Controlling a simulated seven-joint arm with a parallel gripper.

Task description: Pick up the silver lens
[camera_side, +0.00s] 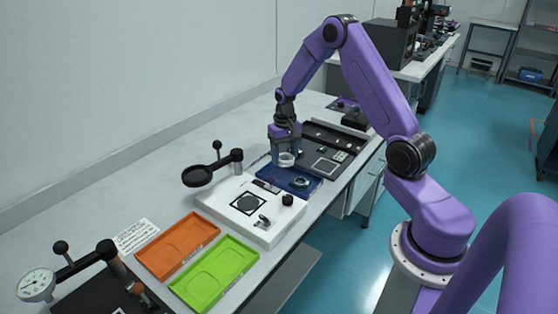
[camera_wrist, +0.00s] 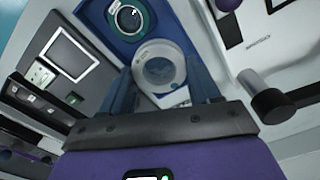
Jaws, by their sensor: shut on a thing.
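The silver lens (camera_wrist: 160,68) is a round clear disc with a pale silver rim. It sits between the two fingertips of my gripper (camera_wrist: 165,78) in the wrist view. In the side view the lens (camera_side: 286,159) shows at the lower end of my gripper (camera_side: 285,152), over the blue tray (camera_side: 268,181). My gripper is shut on the lens. I cannot tell for sure whether the lens is clear of the tray. A second lens with a dark green ring (camera_side: 300,183) lies in the blue tray; it also shows in the wrist view (camera_wrist: 129,18).
A white box instrument (camera_side: 225,201) with a dark round plate and a magnifier arm (camera_side: 198,176) stand left of the blue tray. A black panel (camera_side: 335,142) with small parts lies behind it. Orange (camera_side: 178,246) and green (camera_side: 214,274) trays lie in front.

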